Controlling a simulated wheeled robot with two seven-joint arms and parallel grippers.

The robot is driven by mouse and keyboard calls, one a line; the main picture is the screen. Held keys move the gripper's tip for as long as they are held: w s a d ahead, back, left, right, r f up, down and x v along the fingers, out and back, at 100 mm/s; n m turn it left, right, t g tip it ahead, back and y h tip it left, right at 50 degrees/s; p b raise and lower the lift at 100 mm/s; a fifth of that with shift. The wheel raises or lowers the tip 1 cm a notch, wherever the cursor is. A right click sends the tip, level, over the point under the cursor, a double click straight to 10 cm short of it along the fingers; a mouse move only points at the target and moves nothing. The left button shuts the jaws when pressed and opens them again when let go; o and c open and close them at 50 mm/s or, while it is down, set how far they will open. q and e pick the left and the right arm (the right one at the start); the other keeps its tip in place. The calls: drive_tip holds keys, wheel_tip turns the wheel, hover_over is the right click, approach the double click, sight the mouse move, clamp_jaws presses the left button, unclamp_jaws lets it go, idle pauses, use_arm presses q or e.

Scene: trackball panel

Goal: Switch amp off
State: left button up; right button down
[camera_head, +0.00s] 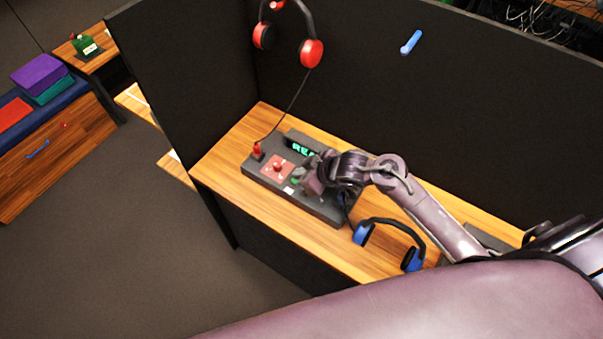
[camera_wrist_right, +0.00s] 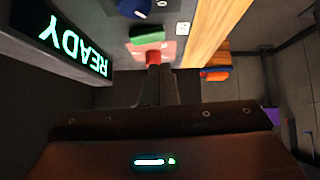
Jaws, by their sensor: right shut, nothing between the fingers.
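The dark grey panel box (camera_head: 322,208) sits on the wooden desk. Its green-lit display (camera_head: 303,149) reads READY in the right wrist view (camera_wrist_right: 72,48). A red plate with a small red knob (camera_head: 278,166) is on its top, with a green part (camera_head: 297,180) beside it. In the right wrist view the red knob (camera_wrist_right: 152,58) is just beyond my fingertips, and the green part (camera_wrist_right: 150,35) is farther up. My right gripper (camera_head: 308,184) is shut and empty, low over the panel. I cannot tell whether it touches anything. My left gripper is out of view.
Blue headphones (camera_head: 390,226) lie on the desk right of the panel. A blue peg (camera_head: 411,42) is on the back wall. The desk's left end is clear.

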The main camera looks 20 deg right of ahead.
use_arm(q)
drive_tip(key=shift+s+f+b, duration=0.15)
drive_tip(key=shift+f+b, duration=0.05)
drive_tip(key=shift+b, duration=0.7)
use_arm(e)
drive_tip(key=v, duration=1)
drive_tip(key=shift+s+a+r, duration=0.25)
drive_tip(key=shift+a+r, duration=0.05)
drive_tip(key=shift+r, duration=0.1)
drive_tip(key=shift+w, duration=0.15)
